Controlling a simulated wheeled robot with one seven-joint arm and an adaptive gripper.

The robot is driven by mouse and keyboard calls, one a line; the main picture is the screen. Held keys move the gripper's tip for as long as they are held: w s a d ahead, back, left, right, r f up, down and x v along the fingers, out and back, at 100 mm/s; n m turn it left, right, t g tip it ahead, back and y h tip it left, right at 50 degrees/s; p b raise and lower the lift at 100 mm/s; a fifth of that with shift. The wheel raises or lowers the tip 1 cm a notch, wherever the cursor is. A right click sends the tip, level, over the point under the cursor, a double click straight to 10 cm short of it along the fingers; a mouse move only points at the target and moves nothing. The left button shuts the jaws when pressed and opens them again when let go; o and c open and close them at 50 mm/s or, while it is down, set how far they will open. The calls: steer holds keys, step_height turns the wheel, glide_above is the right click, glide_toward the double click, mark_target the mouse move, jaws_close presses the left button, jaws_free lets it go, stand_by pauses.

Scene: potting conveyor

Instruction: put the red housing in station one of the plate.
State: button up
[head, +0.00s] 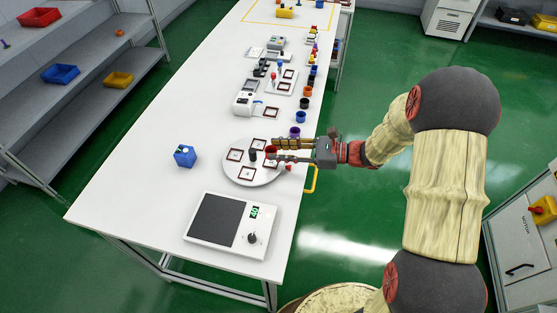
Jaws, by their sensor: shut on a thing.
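The round white plate (232,172) lies on the white table and has several dark red square frames on it, with a dark post near its middle. I cannot tell which frame is station one. My gripper (272,154) reaches in from the right over the plate's right part. It is shut on the red housing (270,149), a small red piece at its fingertips. The fingers partly hide the housing and the frames below. I cannot tell whether the housing touches the plate.
A scale-like device (230,224) with a green display lies in front. Several coloured round pieces line the table's right edge, and a white device (244,103) stands behind the plate. The table's front left is clear.

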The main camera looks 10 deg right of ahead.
mark_target(278, 162)
steer(key=shift+w+a+f, duration=0.15)
steer(key=shift+w+f, duration=0.15)
steer(key=shift+f, duration=0.1)
steer(key=f+b, duration=0.2)
steer(key=shift+w+f, duration=0.2)
steer(key=shift+f, duration=0.1)
steer(key=shift+f+b, duration=0.3)
steer(key=shift+f, duration=0.15)
steer(key=shift+c, duration=0.4)
steer(key=o, duration=0.8)
steer(key=shift+r, duration=0.1)
steer(key=shift+o, duration=0.5)
